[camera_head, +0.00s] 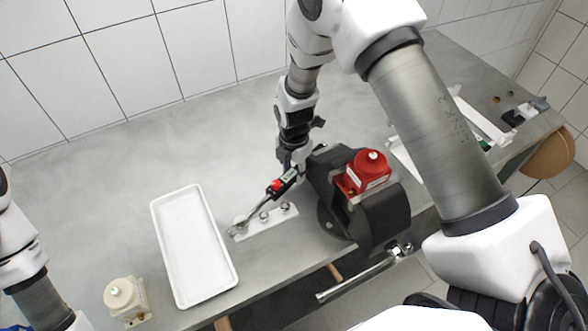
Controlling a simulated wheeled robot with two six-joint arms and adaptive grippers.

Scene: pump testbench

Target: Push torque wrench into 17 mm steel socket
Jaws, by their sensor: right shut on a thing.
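My right gripper (291,170) is shut on the torque wrench (259,207), whose black handle has a red part and whose silver shaft slants down to the left. The wrench head is at the left end of a small white holder (278,221) on the table. Two steel sockets stand on this holder, one near its middle (264,217) and one near its right end (285,208). The head hides whatever is beneath it, and I cannot tell whether it touches a socket. Part of my left arm shows at the left edge, but its gripper is out of view.
A white, empty tray (157,222) lies left of the holder. A cream pump (122,296) stands at the front left. A red pump (367,171) sits on a black vise (384,217) with a long steel handle (355,279). The table behind the tray is clear.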

